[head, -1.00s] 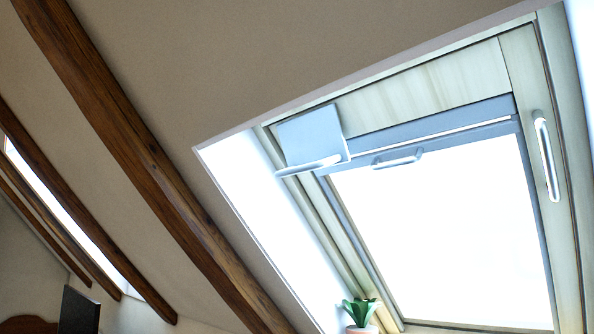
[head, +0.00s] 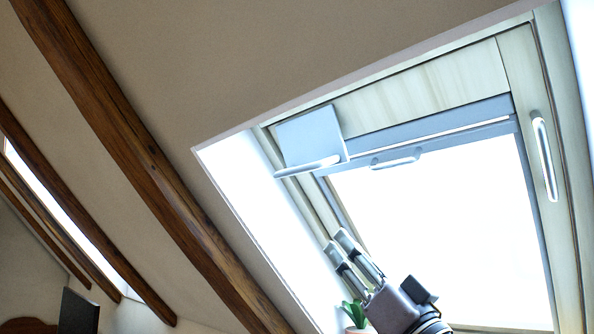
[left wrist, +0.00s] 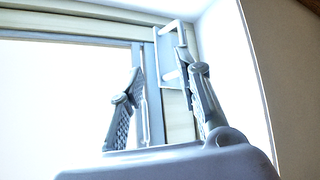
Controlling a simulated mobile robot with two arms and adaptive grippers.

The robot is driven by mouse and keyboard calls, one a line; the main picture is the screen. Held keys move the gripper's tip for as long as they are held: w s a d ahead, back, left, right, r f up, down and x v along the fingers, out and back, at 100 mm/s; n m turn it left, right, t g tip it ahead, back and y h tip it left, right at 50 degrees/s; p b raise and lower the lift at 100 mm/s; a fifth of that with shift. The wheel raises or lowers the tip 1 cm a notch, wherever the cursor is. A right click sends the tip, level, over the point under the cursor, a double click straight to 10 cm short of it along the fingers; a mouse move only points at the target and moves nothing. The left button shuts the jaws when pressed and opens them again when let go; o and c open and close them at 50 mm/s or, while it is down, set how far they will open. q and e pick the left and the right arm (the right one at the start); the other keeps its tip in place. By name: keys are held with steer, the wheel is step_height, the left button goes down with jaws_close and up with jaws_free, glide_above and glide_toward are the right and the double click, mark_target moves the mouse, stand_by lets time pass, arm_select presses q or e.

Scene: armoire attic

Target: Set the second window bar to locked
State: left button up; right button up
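A skylight window has a pale frame (head: 425,85). At its upper left corner a grey plate (head: 310,137) carries a light window bar (head: 307,166) along its lower edge. I cannot tell from its pose whether it is locked. In the left wrist view the plate (left wrist: 168,42) shows beyond the fingertips. My left gripper (head: 338,241) is below the plate and bar, pointing up toward them, in front of the window's lower left. In the left wrist view its fingers (left wrist: 166,75) are spread, with nothing between them. My right gripper is not in view.
A grey handle (head: 396,162) hangs on the upper blind rail, and a long handle (head: 544,155) is on the right frame. A green plant (head: 354,312) stands below, partly hidden by my gripper. A wooden beam (head: 150,165) slopes across the left.

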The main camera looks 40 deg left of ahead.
arm_select(q)
steer(key=n+g+y, duration=0.1)
steer(key=n+g, duration=0.1)
glide_toward(297, 171)
steer(key=p+x, duration=0.4)
steer(key=x, duration=0.1)
steer(key=p+x, duration=0.5)
steer(key=shift+w+a+r, duration=0.2)
steer(key=shift+w+a, duration=0.1)
steer(key=shift+c, duration=0.5)
jaws_close()
